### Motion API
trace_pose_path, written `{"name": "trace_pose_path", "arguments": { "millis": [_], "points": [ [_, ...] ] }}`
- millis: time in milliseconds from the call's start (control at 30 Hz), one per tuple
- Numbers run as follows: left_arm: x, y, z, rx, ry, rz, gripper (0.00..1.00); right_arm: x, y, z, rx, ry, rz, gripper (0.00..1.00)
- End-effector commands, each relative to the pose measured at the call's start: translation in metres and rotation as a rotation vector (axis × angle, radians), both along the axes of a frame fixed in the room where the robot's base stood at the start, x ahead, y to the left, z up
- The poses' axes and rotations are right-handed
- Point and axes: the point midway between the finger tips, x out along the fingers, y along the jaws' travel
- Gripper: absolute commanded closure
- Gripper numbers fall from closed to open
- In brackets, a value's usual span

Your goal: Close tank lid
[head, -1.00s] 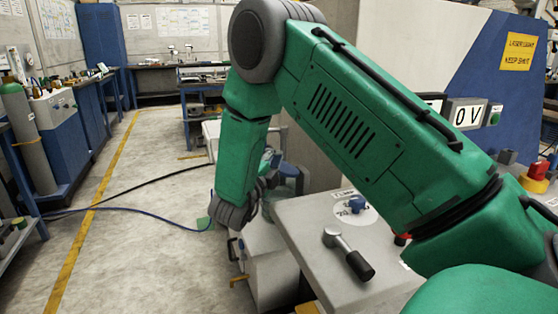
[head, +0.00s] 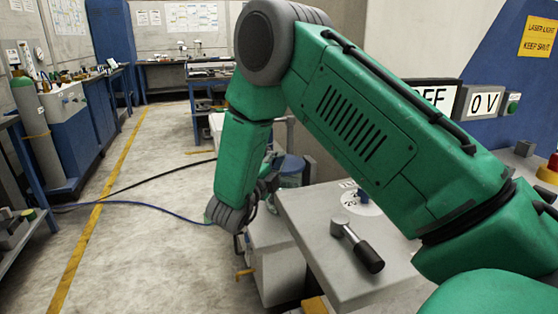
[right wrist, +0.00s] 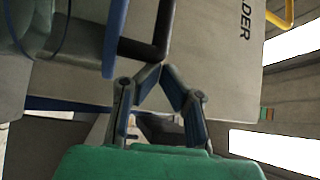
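A round vessel with a bluish top (head: 291,168), possibly the tank, stands behind my right gripper in the head view. My arm partly hides it, and I cannot make out its lid clearly. My right gripper (head: 262,192) points down beside it, above a grey box (head: 272,258). In the right wrist view my right gripper (right wrist: 161,70) has its fingertips drawn together at the corner of a black bent bar (right wrist: 142,48). I cannot tell whether they touch it. A blue strip (right wrist: 114,40) runs left of the bar. My left gripper is out of view.
A grey bench (head: 320,225) with a black-handled lever (head: 358,245) stands right of the gripper. My green right arm hides much of the middle. A blue hose and a black cable lie on the floor at left, which is otherwise largely clear.

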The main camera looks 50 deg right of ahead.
Motion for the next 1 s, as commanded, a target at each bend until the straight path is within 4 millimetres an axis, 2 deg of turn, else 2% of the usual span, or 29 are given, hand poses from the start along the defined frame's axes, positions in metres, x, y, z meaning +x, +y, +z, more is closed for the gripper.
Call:
{"name": "trace_pose_path", "arguments": {
  "millis": [267, 367, 700, 900, 1000],
  "points": [
    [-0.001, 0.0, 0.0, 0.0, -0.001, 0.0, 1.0, 0.003, 0.006, 0.0, 0.002, -0.005, 0.012, 1.0],
    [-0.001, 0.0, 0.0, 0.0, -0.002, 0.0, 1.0, 0.0, 0.019, -0.003, 0.002, -0.003, 0.016, 1.0],
    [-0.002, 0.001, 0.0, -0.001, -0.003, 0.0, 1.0, -0.021, 0.087, -0.012, 0.0, -0.002, 0.009, 1.0],
    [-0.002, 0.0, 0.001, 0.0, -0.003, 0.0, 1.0, -0.029, 0.11, -0.017, 0.002, -0.002, 0.004, 1.0],
    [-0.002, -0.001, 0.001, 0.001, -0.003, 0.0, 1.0, -0.03, 0.114, -0.018, 0.003, -0.002, 0.003, 1.0]
  ]
}}
